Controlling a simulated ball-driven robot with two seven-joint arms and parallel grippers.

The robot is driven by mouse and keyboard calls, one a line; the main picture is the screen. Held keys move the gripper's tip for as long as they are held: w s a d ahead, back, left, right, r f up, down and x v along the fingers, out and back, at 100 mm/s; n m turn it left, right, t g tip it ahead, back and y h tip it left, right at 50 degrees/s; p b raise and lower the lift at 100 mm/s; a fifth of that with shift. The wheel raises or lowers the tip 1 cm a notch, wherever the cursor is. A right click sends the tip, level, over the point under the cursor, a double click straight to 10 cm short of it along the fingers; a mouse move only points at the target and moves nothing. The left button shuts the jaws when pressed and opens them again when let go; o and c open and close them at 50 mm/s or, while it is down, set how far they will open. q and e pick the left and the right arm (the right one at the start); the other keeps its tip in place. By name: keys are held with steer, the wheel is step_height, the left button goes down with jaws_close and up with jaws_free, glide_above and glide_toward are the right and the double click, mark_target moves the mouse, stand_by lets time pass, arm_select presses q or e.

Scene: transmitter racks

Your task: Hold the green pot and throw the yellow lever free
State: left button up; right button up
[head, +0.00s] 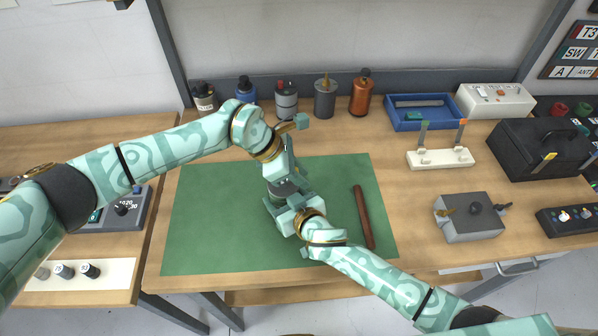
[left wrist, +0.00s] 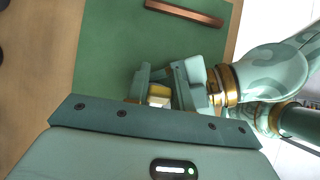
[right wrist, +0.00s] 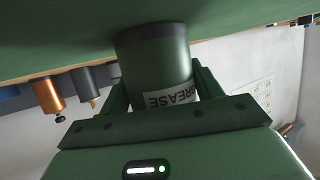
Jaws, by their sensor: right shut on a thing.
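The green pot (right wrist: 155,60), labelled GREASE, is between the fingers of my right gripper (right wrist: 163,92), which is shut on it. In the head view the pot (head: 284,188) is mostly hidden between my two grippers above the green mat. My left gripper (head: 281,172) is close above the pot and my right gripper (head: 277,207). In the left wrist view a small yellow piece (left wrist: 160,89), likely the yellow lever, shows between the fingers of my left gripper (left wrist: 160,82). Whether those fingers touch it or stand apart from it I cannot tell.
A dark red bar (head: 363,217) lies on the green mat (head: 205,235) right of my grippers. Several pots, including an orange one (head: 361,95), stand along the back. A blue tray (head: 400,122), a grey box (head: 470,220) and a black case (head: 535,150) are at right.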

arm_select(q)
steer(key=o, duration=0.3)
steer(key=v, duration=1.2)
steer(key=shift+f, duration=0.1)
arm_select(e)
steer(key=o, duration=1.3)
steer(key=shift+o, duration=0.2)
